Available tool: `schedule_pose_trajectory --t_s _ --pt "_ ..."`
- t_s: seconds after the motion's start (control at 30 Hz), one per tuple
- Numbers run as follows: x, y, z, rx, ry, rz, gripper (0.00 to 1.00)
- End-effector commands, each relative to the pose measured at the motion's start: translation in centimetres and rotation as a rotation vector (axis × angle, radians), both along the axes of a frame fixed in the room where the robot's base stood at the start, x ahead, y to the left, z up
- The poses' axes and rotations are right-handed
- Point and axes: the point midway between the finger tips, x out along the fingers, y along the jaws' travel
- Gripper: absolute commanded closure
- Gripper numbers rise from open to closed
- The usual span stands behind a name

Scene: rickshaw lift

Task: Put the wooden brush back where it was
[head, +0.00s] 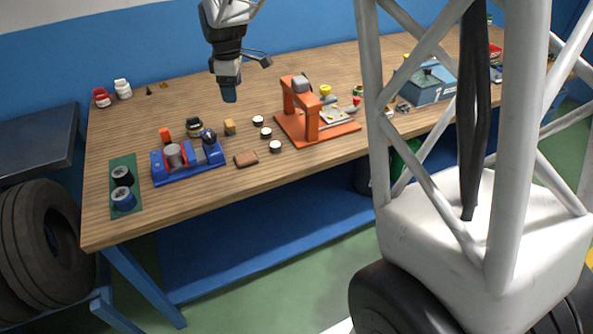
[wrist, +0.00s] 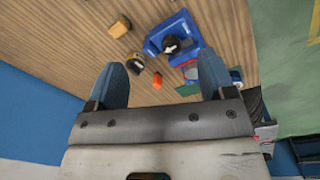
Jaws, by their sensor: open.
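A flat brown wooden block (head: 246,158), which may be the wooden brush, lies on the table near its front edge, right of the blue tool holder. Its bristles cannot be made out. A smaller tan wooden block (head: 229,127) sits behind it and also shows in the wrist view (wrist: 120,27). I cannot tell for sure which one is the brush. My gripper (head: 229,95) hangs above the back part of the table, apart from both blocks. In the wrist view my gripper (wrist: 161,78) has its two blue fingers wide apart with nothing between them.
The blue holder (head: 188,162) stands front left, beside a green mat (head: 122,170) with two rolls. Several white-topped round pieces (head: 266,133) stand right of the blocks. An orange press (head: 312,122) stands farther right.

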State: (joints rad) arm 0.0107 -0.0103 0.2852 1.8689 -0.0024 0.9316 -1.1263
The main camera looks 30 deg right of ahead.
Motion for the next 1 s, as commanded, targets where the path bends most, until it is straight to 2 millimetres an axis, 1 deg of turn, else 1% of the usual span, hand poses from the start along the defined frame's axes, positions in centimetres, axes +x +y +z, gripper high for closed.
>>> schedule_pose_trajectory --t_s 0.03,0.2,0.4,0.53,0.8,1.0 --pt "-1.5 0.0 0.9 0.002 -0.008 -0.036 0.24" --pt "-6.2 0.1 3.0 0.012 -0.028 -0.169 0.24" --pt "-11.9 0.1 4.9 0.028 -0.052 -0.326 0.24" --pt "-15.6 0.2 5.8 0.040 -0.067 -0.426 0.24" --pt "-23.3 0.3 6.6 0.068 -0.097 -0.636 0.24" --pt "-28.9 0.3 6.5 0.094 -0.117 -0.791 0.24"
